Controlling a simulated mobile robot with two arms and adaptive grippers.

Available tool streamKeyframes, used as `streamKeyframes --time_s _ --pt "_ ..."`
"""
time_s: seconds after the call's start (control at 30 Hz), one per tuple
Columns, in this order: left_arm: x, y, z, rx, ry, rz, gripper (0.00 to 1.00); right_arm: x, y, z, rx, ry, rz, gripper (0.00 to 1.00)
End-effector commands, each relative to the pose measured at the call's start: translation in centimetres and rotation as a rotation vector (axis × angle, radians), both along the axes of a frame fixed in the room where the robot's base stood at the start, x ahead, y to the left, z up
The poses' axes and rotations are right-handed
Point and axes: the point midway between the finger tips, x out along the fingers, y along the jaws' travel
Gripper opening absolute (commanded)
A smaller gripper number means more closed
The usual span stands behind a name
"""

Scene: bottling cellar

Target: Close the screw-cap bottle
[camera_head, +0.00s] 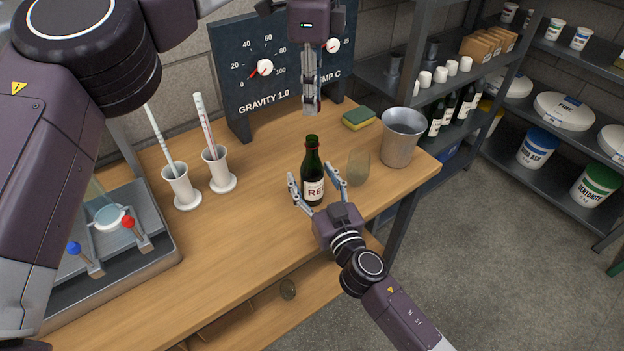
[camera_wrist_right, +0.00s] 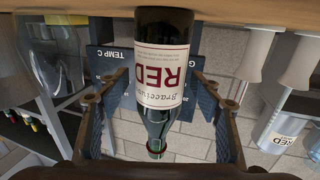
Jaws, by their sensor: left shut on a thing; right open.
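The dark green bottle (camera_head: 313,188), with a white RED label, stands upright on the wooden bench. In the right wrist view the bottle (camera_wrist_right: 163,75) appears upside down, neck downward. My right gripper (camera_head: 312,177) is open, one finger on each side of the bottle; the right wrist view shows gaps beside the glass. My left gripper (camera_head: 311,106) points down above the bottle's mouth, apart from it. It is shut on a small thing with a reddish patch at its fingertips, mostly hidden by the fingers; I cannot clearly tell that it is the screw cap.
A glass (camera_head: 358,167) stands close right of the bottle, with a metal bucket (camera_head: 402,140) beyond it. A sponge (camera_head: 358,119) lies behind. White cylinder stands (camera_head: 182,188) and a metal tray (camera_head: 150,262) are at left. The gauge panel (camera_head: 265,85) rises behind. Bench wood left of the bottle is clear.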

Motion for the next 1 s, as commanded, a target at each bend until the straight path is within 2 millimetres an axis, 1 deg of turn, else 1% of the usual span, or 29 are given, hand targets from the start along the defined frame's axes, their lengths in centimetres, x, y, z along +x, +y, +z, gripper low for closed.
streamKeyframes --time_s 0.27,0.7,0.8,0.93,1.0 --pt "0.0 0.0 0.0 0.000 0.000 0.000 0.15 0.0 0.0 0.0 0.000 0.000 0.000 0.58" --pt "0.0 0.0 0.0 0.000 0.000 0.000 0.15 0.0 0.0 0.0 0.000 0.000 0.000 0.10" --pt "0.0 0.0 0.0 0.000 0.000 0.000 0.15 0.0 0.0 0.0 0.000 0.000 0.000 0.00" --pt "0.0 0.0 -0.2 0.000 0.001 0.000 0.15 0.0 0.0 0.0 0.000 0.000 0.000 0.00" --pt "0.0 0.1 -1.0 0.001 0.002 -0.001 0.15 0.0 0.0 0.0 0.000 0.000 0.000 0.00"
